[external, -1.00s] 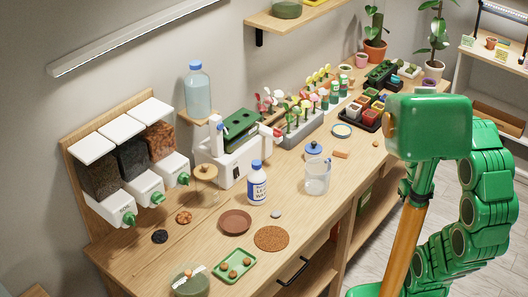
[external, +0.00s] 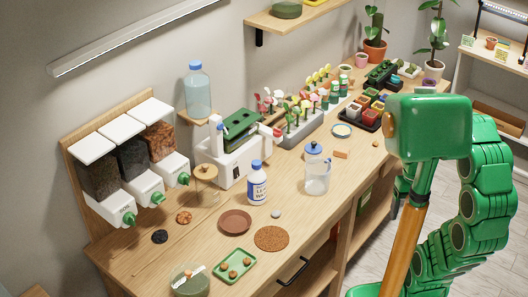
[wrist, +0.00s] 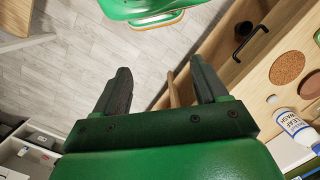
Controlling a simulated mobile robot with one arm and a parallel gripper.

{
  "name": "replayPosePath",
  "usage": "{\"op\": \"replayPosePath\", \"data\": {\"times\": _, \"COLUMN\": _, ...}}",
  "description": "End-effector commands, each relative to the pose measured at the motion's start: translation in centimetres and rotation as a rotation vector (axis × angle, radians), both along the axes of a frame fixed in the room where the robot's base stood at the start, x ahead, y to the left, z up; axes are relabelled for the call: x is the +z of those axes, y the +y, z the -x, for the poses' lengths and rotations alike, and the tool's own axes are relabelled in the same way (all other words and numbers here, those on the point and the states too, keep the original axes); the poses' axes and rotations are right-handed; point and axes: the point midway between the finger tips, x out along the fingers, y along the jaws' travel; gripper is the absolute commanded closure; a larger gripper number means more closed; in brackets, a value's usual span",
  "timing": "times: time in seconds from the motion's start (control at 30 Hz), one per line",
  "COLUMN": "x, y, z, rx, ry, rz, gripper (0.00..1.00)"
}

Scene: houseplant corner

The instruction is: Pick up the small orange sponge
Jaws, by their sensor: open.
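The small orange sponge (external: 341,154) is a little orange block lying on the wooden workbench (external: 205,245), right of a clear jug (external: 317,180) and in front of a small blue-rimmed dish (external: 341,131). In the wrist view my gripper (wrist: 160,68) has its two dark fingers spread apart, with nothing between them. Floor and the bench's side show beyond the fingers. The sponge does not show in the wrist view. In the external view my gripper is mostly hidden behind my own body, off the bench's front edge and apart from the sponge.
A blue-lidded vessel (external: 313,150) and a white bottle (external: 258,185) stand left of the sponge. A black tray of small colored pots (external: 366,112) is behind it. Bare wood lies in front of the sponge. A drawer handle (external: 292,270) sticks out from the bench front.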

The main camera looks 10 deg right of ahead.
Motion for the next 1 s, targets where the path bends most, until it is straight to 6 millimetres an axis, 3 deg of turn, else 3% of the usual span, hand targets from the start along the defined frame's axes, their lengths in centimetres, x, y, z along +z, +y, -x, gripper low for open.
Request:
{"op": "replayPosePath", "data": {"times": 0.6, "x": -0.2, "y": 9.0, "z": -11.9, "rx": -0.312, "ry": 0.083, "rz": -0.339, "gripper": 0.28}}
{"op": "replayPosePath", "data": {"times": 1.0, "x": -0.6, "y": 12.4, "z": -20.8, "rx": -0.585, "ry": 0.182, "rz": -0.545, "gripper": 0.28}}
